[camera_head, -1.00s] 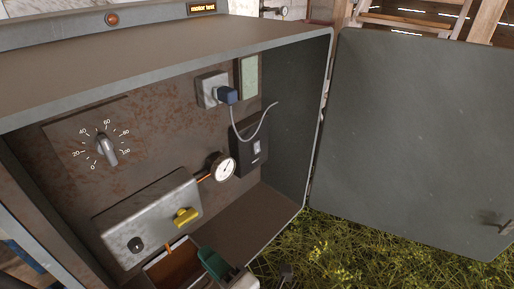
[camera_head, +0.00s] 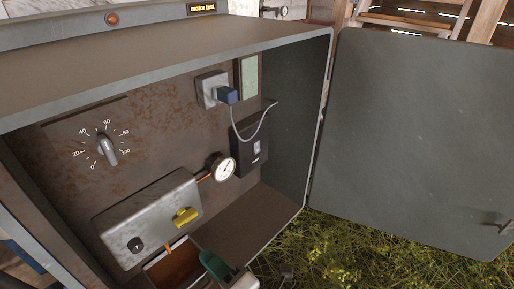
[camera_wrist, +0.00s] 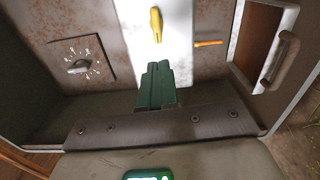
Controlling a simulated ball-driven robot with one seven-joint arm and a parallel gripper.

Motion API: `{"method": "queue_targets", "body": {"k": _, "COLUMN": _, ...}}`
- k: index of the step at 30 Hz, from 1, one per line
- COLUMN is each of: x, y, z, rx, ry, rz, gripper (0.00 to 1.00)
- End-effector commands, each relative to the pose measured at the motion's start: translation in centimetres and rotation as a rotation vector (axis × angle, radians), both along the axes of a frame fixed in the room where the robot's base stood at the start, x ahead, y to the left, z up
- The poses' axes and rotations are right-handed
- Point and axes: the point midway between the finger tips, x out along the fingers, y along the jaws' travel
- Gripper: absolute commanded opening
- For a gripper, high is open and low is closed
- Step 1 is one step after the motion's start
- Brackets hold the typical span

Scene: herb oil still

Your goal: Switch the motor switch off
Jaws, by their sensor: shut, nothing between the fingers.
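No label clearly marks the motor switch. A yellow switch handle (camera_head: 186,217) sits on the light metal box (camera_head: 150,222), right of a small black knob (camera_head: 136,244). The yellow handle also shows in the wrist view (camera_wrist: 156,25), pointing towards my fingers. A black box (camera_head: 250,157) with a pale rocker switch (camera_head: 257,146) is on the back wall to the right. My gripper (camera_head: 206,256), with green fingers, is low in front of the metal box. In the wrist view my gripper (camera_wrist: 157,68) is shut and empty, its tips apart from the yellow handle.
A round dial knob (camera_head: 107,149), a gauge (camera_head: 223,167) and a blue plug (camera_head: 227,95) with a grey cable are inside the cabinet. A brown open compartment (camera_wrist: 258,42) with a handle lies right in the wrist view. The cabinet door (camera_head: 420,140) stands open.

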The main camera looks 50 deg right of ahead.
Motion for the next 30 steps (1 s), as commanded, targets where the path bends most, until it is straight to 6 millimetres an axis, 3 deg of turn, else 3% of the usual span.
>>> {"method": "queue_targets", "body": {"k": 23, "x": 0.0, "y": 0.0, "z": 0.0, "rx": 0.002, "ry": 0.0, "rz": 0.0, "gripper": 0.0}}
{"method": "queue_targets", "body": {"k": 30, "x": 1.0, "y": -1.8, "z": 0.2, "rx": 0.134, "ry": -0.013, "rz": -0.006, "gripper": 0.0}}
